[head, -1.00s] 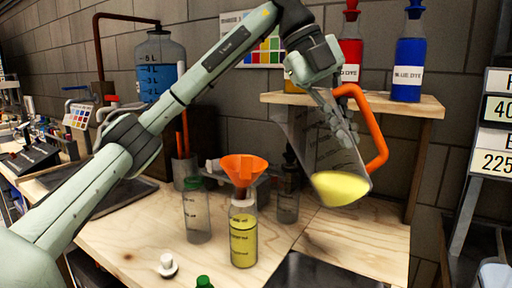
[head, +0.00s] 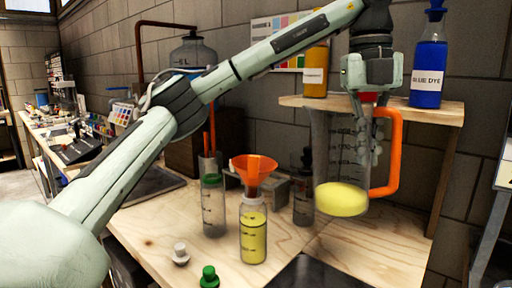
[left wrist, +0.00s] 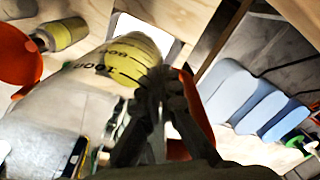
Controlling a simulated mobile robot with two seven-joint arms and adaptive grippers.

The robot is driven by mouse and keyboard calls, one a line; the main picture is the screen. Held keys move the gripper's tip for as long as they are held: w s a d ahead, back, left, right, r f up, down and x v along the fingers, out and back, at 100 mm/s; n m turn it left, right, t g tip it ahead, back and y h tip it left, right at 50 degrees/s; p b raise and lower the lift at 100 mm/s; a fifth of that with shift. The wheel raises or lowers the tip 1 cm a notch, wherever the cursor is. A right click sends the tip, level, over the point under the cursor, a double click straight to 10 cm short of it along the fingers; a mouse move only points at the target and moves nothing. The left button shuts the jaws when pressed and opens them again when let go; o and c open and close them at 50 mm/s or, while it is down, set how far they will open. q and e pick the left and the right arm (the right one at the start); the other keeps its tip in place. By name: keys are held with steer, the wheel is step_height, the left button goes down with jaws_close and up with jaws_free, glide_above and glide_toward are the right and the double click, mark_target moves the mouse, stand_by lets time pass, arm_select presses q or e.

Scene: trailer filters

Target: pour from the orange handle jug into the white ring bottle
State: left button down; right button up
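The orange handle jug (head: 342,198) is clear with a little yellow liquid at its bottom. My left gripper (head: 372,150) is shut on it at the handle side and holds it nearly upright above the table, right of the bottles. The white ring bottle (head: 253,238) stands on the table, mostly full of yellow liquid, with an orange funnel (head: 254,168) in its mouth. The jug's wall (left wrist: 70,110), its orange handle (left wrist: 197,115) and the funnel (left wrist: 15,55) show in the left wrist view. The exact finger contact is unclear. My right gripper is not in view.
A green-ring bottle (head: 213,208) and a dark-topped bottle (head: 303,205) flank the funnel bottle. A white stopper (head: 180,254) and green stopper (head: 209,278) lie in front. A wooden shelf (head: 445,112) with dye bottles is behind the jug.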

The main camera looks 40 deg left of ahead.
mark_target(372, 124)
arm_select(q)
steer(key=shift+w+f+y, duration=0.1)
steer(key=shift+f+y, duration=0.15)
steer(key=shift+y, duration=0.25)
steer(key=shift+r, duration=2.4)
